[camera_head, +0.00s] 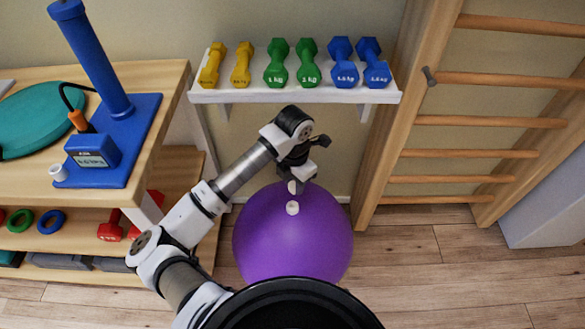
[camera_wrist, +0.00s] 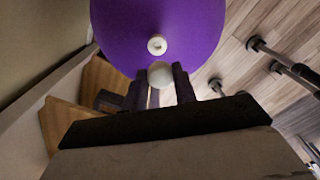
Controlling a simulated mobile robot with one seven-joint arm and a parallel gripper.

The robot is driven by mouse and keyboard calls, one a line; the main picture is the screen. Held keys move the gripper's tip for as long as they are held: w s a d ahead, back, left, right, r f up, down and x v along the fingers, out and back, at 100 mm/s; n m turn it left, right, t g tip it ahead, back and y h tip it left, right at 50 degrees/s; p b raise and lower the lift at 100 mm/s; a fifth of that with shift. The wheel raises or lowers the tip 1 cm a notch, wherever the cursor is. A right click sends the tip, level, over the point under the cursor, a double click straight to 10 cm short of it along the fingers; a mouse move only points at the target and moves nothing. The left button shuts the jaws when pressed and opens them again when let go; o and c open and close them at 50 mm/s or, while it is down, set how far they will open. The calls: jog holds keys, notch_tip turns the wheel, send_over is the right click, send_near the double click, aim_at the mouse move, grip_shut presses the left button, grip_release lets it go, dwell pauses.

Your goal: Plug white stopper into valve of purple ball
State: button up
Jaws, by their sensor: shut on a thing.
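The purple ball (camera_head: 270,250) rests on the floor against the wall below the dumbbell shelf. Its pale round valve (camera_head: 292,208) faces up on top of the ball. In the wrist view the ball (camera_wrist: 200,25) fills the top, and the valve (camera_wrist: 157,45) shows a small dark centre. My gripper (camera_head: 295,184) is just above the ball, shut on the white stopper (camera_head: 292,187). In the wrist view the stopper (camera_wrist: 160,74) sits between the fingertips of my gripper (camera_wrist: 160,84), apart from the valve in the picture. The exact gap is hard to judge.
A white shelf (camera_head: 300,97) with yellow, green and blue dumbbells hangs above my gripper. Wooden wall bars (camera_head: 490,122) stand to the right. A wooden table (camera_head: 150,130) with a blue pump (camera_head: 100,140) and teal disc (camera_head: 40,115) is at left. Floor at front right is clear.

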jog(key=shift+w+a+n, duration=0.15)
jog(key=shift+a+n, duration=0.05)
jog(key=shift+n, duration=0.1)
jog(key=shift+f, duration=0.1)
jog(key=shift+f+b, duration=1.75)
jog(key=shift+f, duration=1.4)
jog(key=shift+f+b, duration=1.45)
jog(key=shift+b, duration=0.3)
jog(key=o, duration=1)
jog(key=shift+o, duration=0.2)
jog(key=shift+r, duration=0.15)
